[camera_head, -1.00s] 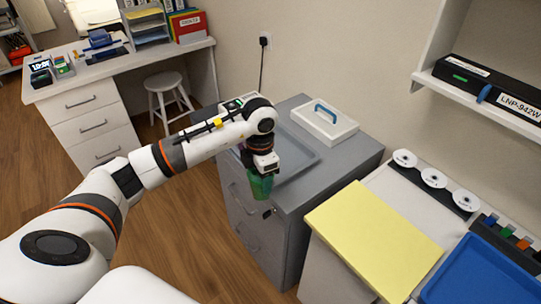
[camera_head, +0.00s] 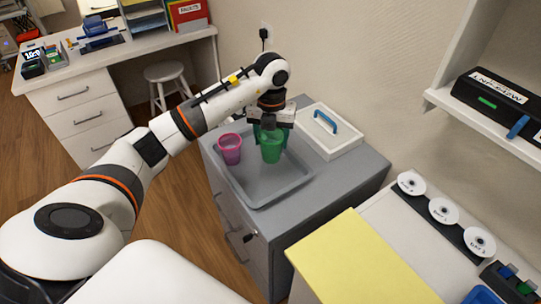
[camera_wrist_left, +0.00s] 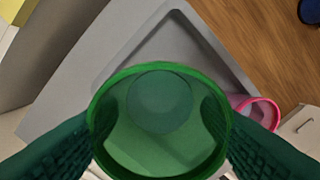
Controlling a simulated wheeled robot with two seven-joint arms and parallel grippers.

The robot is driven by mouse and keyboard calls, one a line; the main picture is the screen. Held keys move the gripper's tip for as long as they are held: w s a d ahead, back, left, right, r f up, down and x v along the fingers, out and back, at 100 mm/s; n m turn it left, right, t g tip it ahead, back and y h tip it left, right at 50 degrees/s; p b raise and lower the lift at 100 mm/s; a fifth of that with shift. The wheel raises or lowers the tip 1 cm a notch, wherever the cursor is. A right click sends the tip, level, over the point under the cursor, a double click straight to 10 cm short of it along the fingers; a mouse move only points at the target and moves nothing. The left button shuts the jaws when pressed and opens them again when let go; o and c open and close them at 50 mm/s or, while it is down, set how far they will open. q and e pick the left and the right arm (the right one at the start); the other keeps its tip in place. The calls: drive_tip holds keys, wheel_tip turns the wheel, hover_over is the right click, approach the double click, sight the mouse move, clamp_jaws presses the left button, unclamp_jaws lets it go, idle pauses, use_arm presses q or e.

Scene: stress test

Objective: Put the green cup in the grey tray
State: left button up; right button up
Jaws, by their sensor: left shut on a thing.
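The green cup (camera_head: 271,151) is upright in my left gripper (camera_head: 271,136), over the grey tray (camera_head: 262,202). In the wrist view the see-through green cup (camera_wrist_left: 160,150) sits between two dark green fingers, and my left gripper (camera_wrist_left: 160,135) is shut on it. The grey tray (camera_wrist_left: 122,62) shows beyond the cup. I cannot tell whether the cup's base touches the tray floor. The tray lies on top of a grey cabinet. My right gripper is not in view.
A pink cup (camera_head: 230,150) stands in the tray, left of the green cup. A white box lid with a blue handle (camera_head: 326,122) lies right of the tray. A yellow sheet (camera_head: 355,265) lies on the near counter. A shelf (camera_head: 490,110) juts out at right.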

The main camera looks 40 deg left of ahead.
sight(270, 154)
use_arm(q)
drive_tip(key=f, duration=0.2)
drive_tip(key=s+f, duration=0.1)
drive_tip(key=f, duration=0.2)
drive_tip(key=shift+p, duration=0.3)
drive_tip(key=shift+f, duration=0.3)
wheel_tip(270, 154, down, 3)
drive_tip(key=shift+w+f, duration=0.1)
drive_tip(key=shift+f, duration=0.25)
drive_tip(key=o, duration=0.8)
drive_tip(key=shift+o, duration=1.4)
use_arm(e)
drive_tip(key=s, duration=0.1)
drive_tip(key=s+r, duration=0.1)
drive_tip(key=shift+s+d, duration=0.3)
